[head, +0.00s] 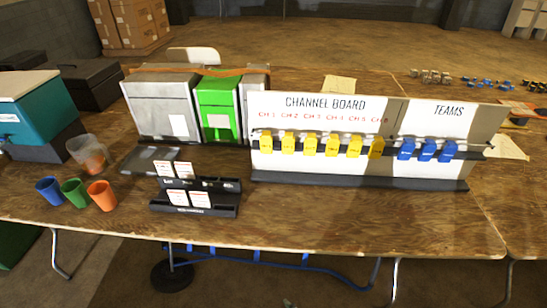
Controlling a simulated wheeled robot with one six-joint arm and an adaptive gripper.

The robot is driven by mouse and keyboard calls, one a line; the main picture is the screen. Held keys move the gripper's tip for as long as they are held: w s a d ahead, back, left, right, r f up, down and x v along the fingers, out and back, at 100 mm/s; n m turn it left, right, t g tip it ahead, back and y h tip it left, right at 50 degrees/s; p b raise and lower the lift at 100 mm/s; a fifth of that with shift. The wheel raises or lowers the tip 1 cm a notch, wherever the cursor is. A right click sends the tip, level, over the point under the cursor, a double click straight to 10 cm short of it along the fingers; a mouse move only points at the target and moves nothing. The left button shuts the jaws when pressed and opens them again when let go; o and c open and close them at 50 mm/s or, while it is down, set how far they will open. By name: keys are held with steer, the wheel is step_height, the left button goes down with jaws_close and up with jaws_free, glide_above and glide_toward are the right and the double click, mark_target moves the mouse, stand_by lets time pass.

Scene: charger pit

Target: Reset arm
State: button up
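My arm and my gripper are not clearly in view. A small pale shape (288,302) shows at the bottom edge, too small to make out. The wooden table (330,218) stands ahead with the white channel board (325,104) on it. Several yellow tags (332,145) and blue tags (427,151) hang along the board's front. A black charger stand (196,210) with white cards stands to the left of the board.
Blue (49,190), green (74,192) and orange (101,195) cups stand at the table's left, by a clear jug (88,153). A green box (218,107) stands between grey boxes behind. The table's front strip is mostly bare.

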steer(key=s+d+r+m+t+h, duration=0.1)
steer(key=s+d+m+t, duration=0.1)
steer(key=s+d, duration=0.65)
steer(key=s+d+r+m+t+h, duration=0.1)
steer(key=s+d+r+m+t, duration=0.1)
steer(key=s+r, duration=0.7)
steer(key=s+d+r+m+t+h, duration=0.2)
steer(key=s+d+r, duration=0.3)
steer(key=s+r, duration=0.4)
steer(key=shift+s+d+m+t, duration=0.3)
steer(key=shift+s+m, duration=0.1)
steer(key=shift+s, duration=0.25)
